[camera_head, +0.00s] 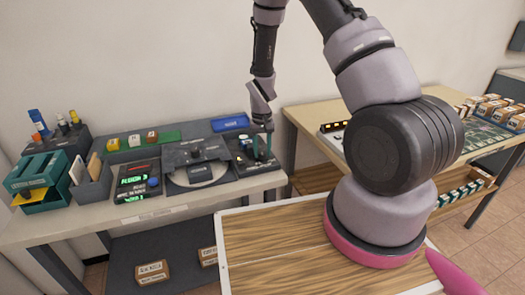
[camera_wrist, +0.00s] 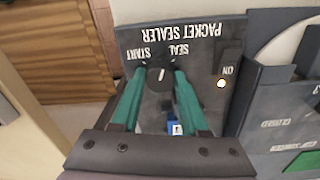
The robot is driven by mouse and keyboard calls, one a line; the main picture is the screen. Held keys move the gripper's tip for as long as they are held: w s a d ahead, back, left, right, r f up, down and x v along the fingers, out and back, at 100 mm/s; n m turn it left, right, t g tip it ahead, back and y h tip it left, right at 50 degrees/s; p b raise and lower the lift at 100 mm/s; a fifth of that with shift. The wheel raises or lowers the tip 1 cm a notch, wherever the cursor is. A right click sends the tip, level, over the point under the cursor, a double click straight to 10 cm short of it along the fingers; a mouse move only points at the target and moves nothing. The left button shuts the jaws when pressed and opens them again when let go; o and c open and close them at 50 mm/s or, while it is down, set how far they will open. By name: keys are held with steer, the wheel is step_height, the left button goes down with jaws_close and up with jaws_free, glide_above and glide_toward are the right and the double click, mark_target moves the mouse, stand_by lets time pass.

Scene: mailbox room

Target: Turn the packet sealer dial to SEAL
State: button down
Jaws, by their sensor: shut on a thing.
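The packet sealer (camera_wrist: 205,60) is a dark grey panel with white lettering, seen upside down in the wrist view. Its round dark dial (camera_wrist: 160,80) sits between my green fingers, below the START and SEAL labels in that picture. The dial's short white mark appears to point up between the two labels; its exact setting is hard to tell. My gripper (camera_wrist: 160,92) is shut on the dial. In the head view my gripper (camera_head: 262,147) is over the sealer (camera_head: 243,168) at the right end of the left table, and the dial is hidden there.
A white button (camera_wrist: 221,83) sits beside the ON label, and a blue part (camera_wrist: 174,128) lies below the dial. In the head view, a grey machine with a round plate (camera_head: 193,174) stands just left of the sealer. A blue tray (camera_head: 230,122) lies behind it.

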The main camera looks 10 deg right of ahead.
mark_target(262, 152)
steer(key=shift+m, duration=2.2)
steer(key=shift+w, duration=0.1)
steer(key=shift+c, duration=2.1)
jaws_free()
steer(key=shift+r, duration=0.15)
step_height(262, 152, up, 11)
steer(key=shift+f, duration=0.2)
steer(key=shift+a, duration=0.1)
